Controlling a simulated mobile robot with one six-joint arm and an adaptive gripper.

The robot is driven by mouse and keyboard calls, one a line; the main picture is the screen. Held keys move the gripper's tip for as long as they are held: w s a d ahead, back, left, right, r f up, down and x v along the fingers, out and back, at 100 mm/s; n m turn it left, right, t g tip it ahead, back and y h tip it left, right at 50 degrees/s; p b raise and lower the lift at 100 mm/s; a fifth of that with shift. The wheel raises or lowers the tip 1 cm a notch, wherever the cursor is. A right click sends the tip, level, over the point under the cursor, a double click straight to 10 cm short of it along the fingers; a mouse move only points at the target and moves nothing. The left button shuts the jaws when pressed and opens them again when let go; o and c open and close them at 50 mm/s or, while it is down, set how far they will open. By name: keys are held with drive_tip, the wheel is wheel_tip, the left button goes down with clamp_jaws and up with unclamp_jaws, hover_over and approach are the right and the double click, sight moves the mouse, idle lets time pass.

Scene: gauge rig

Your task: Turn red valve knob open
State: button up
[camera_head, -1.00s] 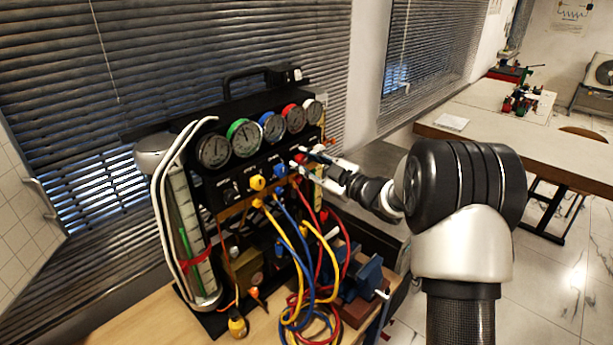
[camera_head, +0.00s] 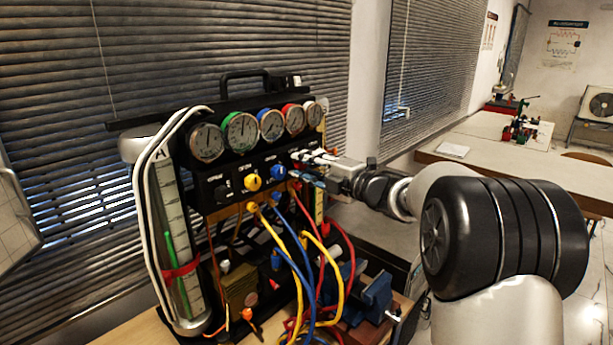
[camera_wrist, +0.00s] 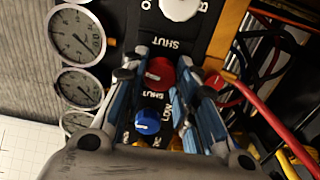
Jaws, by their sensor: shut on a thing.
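The red valve knob (camera_wrist: 160,73) sits on the black panel of the gauge rig, with "SHUT" lettering beside it. In the wrist view it lies between the fingers of my gripper (camera_wrist: 166,62), which is shut on it. In the head view my gripper (camera_head: 306,157) reaches the panel's right part from the right, and its fingers hide the red knob there. The blue knob (camera_wrist: 147,121) and the yellow knob (camera_head: 252,183) are further along the same panel. How far the red knob is turned is hard to tell.
Several round gauges (camera_head: 241,131) stand in a row above the knobs. Red, blue and yellow hoses (camera_head: 341,286) hang below the panel. A blue vise (camera_head: 377,292) stands on the bench at lower right. A white knob (camera_wrist: 180,7) is near the fingertips.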

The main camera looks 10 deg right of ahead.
drive_tip(key=shift+n+b, duration=0.3)
drive_tip(key=shift+n, duration=0.6)
drive_tip(key=o, duration=1.1)
drive_tip(key=v, duration=1.2)
